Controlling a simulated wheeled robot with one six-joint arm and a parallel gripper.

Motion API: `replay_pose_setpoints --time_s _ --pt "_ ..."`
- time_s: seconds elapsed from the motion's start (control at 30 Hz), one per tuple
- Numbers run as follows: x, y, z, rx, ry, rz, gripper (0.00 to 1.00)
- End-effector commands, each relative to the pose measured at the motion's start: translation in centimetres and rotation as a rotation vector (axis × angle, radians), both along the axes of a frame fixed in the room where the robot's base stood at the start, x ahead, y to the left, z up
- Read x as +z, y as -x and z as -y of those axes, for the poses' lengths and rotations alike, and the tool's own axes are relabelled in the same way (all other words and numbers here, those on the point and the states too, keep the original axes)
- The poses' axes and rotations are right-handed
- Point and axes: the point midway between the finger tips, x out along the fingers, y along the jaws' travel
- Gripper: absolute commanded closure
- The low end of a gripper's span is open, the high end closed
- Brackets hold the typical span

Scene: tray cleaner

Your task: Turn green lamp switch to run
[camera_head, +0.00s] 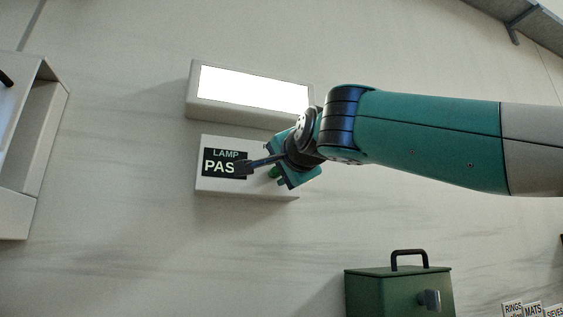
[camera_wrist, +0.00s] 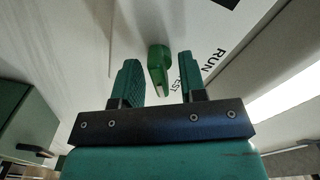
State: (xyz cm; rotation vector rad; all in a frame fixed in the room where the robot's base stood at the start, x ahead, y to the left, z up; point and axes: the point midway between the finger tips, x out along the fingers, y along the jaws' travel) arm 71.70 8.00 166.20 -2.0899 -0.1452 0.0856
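The green lamp switch (camera_wrist: 158,62) is a knob with a long grip on a pale panel in the wrist view. "RUN" and a partly hidden word ending in "EST" are printed to its right; I cannot tell which mark it points at. My gripper (camera_wrist: 160,74) is open, with one teal finger on each side of the switch and visible gaps. In the head view, the switch (camera_head: 274,173) shows as a small green patch on the lamp box (camera_head: 215,187), mostly hidden by my gripper (camera_head: 279,164). The box's label reads "LAMP PAS", its end covered.
A lit white lamp (camera_head: 252,90) is mounted just above the box. A green case (camera_head: 385,292) with a black handle stands below right. A pale cabinet (camera_head: 15,215) is at the far left. Small labelled cards (camera_head: 532,309) show at bottom right. The wall between is clear.

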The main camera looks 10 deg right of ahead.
Motion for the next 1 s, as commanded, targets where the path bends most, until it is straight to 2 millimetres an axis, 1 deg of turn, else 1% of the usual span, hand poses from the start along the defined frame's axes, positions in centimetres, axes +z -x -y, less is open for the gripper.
replay_pose_setpoints --time_s 0.3,0.47,0.77,1.0 --pt "0.00 -0.26 -0.02 0.000 0.000 0.001 0.62" --pt "0.00 -0.25 -0.02 0.000 0.000 0.001 0.98" --pt "0.00 -0.24 -0.01 -0.001 0.024 0.004 0.98" --pt "0.03 -0.24 -0.04 -0.001 0.138 0.020 0.98"
